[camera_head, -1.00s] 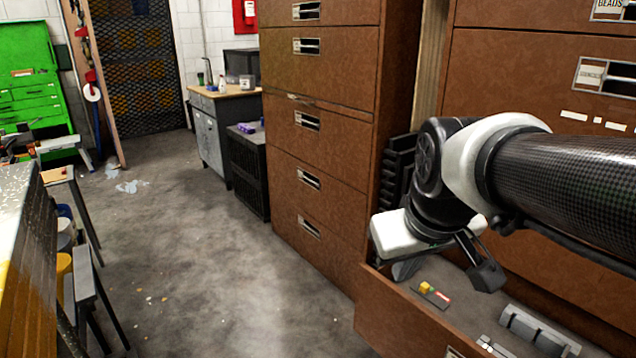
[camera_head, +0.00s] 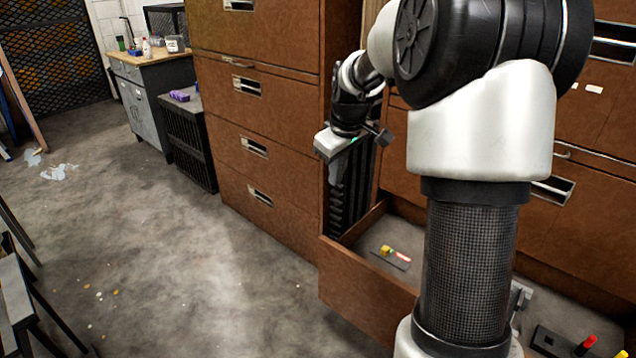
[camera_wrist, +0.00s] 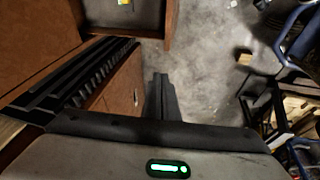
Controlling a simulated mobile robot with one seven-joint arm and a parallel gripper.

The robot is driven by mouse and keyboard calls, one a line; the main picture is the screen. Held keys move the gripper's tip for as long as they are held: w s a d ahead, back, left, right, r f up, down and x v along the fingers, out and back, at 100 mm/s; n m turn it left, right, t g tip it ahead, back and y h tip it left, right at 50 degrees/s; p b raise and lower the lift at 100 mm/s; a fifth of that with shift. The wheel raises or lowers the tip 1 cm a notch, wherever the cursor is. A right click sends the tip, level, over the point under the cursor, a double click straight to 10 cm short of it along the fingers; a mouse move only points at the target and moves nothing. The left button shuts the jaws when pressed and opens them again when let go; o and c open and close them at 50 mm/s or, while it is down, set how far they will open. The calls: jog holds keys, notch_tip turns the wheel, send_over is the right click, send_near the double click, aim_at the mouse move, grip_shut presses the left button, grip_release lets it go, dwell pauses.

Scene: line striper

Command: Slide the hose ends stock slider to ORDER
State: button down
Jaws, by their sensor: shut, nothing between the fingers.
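A small dark slider plate (camera_head: 398,264) with a yellow knob (camera_head: 386,250) and a red label lies in the open brown drawer (camera_head: 355,290). The knob sits toward the plate's left end, with the red label to its right. Its lettering is too small to read. My gripper (camera_head: 336,172) is shut and empty, above and left of the plate, and apart from it. In the wrist view my closed fingers (camera_wrist: 161,92) point over bare floor. The drawer shows there at the top, with the yellow knob (camera_wrist: 125,3) at the picture's edge.
Black slatted strips (camera_head: 352,205) stand beside the drawer, close to my gripper. Brown cabinets (camera_head: 265,130) rise at the left and behind. My arm hides much of the drawer's right side. A red knob (camera_head: 586,345) shows at bottom right. Floor at left is open.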

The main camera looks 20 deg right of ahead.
jog(key=w+d+f+y+p, duration=0.1)
jog(key=w+d+f, duration=0.6)
jog(key=d+f, duration=0.4)
jog(key=n+y+p, duration=0.1)
jog(key=p, duration=0.1)
send_over(385, 251)
jog(key=w, duration=0.3)
notch_tip(385, 251, down, 14)
jog(key=shift+w+a+f+g+b, duration=0.15)
jog(key=shift+a+f+g+b, duration=0.05)
jog(key=shift+a+g+b, duration=0.1)
jog(key=b+x, duration=0.2)
jog(key=x, duration=0.7)
jog(key=shift+a+f, duration=0.15)
jog(key=shift+f, duration=0.4)
jog(key=shift+s+d+r, duration=0.15)
jog(key=shift+s+d, duration=0.6)
jog(key=shift+s, duration=0.3)
jog(key=shift+s+d, duration=0.25)
jog(key=shift+s, duration=0.3)
